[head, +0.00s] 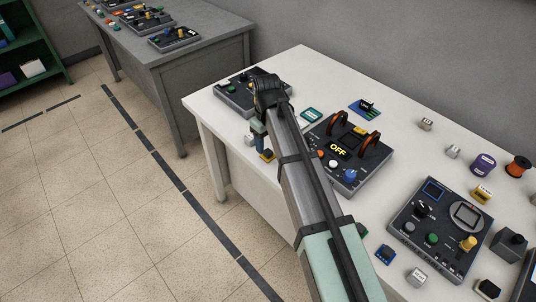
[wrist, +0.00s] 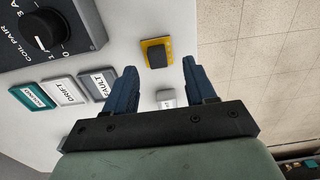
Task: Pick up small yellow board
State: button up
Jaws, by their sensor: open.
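The small yellow board (wrist: 144,44) lies flat on the white table near its edge in the wrist view, with a dark block on top. In the head view it shows as a small yellow patch (head: 268,156) close beside my gripper (head: 259,140). In the wrist view my gripper (wrist: 159,66) has its two blue fingers spread wide and nothing held. The board appears just beyond the fingertips, roughly centred between them. My arm hides part of the table around it in the head view.
A small white block (wrist: 166,98) shows between the fingers. DRIFT (wrist: 66,90) and FAULT (wrist: 97,85) tiles and a teal tile (wrist: 33,95) lie left, below a dark dial box (wrist: 60,25). The table edge drops to the tiled floor (wrist: 260,60) at right.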

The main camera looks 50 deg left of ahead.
aim_at(268, 151)
jog(key=shift+w+f, duration=0.15)
jog(key=shift+f, duration=1.75)
jog(key=shift+c, duration=0.3)
grip_shut()
